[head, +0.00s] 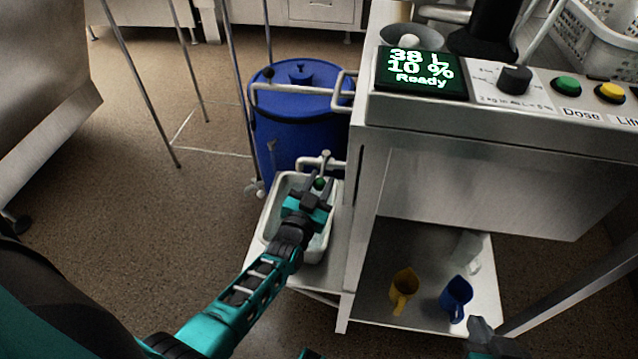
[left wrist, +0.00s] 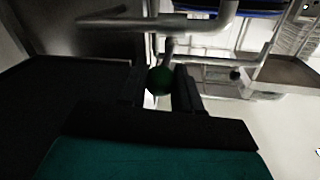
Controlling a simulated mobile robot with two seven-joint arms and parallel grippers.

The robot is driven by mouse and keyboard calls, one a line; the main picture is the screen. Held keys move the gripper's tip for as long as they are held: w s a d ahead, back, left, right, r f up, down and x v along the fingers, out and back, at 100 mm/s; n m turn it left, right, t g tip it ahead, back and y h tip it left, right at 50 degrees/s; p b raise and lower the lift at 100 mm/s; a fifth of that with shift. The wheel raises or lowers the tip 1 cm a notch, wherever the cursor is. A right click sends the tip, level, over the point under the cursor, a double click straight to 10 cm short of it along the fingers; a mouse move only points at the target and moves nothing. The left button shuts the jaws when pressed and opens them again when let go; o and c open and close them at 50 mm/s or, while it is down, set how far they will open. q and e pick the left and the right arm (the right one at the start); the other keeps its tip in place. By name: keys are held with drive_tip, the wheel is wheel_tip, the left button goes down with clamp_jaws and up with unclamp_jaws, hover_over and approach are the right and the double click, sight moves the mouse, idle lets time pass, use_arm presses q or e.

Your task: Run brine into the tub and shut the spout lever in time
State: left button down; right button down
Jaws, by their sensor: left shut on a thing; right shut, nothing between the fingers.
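The white tub (head: 268,222) stands on a low shelf beside the steel machine, partly hidden by my left arm. The metal spout (head: 309,163) comes out above its far end. The spout lever's green knob (head: 319,183) sits between the fingers of my left gripper (head: 317,184), which is shut on it. The left wrist view also shows the knob (left wrist: 159,80) between the fingers (left wrist: 161,88), under a grey pipe. I cannot tell whether brine is flowing or how full the tub is. My right gripper (head: 482,332) is shut and empty at the bottom right.
A blue barrel (head: 300,125) stands behind the tub. The panel display (head: 420,71) reads 38 L, 10 %, Ready, beside a black dial (head: 515,79) and green (head: 566,85) and yellow (head: 611,92) buttons.

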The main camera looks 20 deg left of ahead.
use_arm(q)
drive_tip(key=shift+d+r, duration=0.1)
drive_tip(key=c, duration=0.8)
unclamp_jaws()
drive_tip(key=s+d+p, duration=0.1)
drive_tip(key=s+p, duration=0.1)
drive_tip(key=s, duration=1)
drive_tip(key=shift+s+p, duration=0.3)
drive_tip(key=shift+s, duration=0.1)
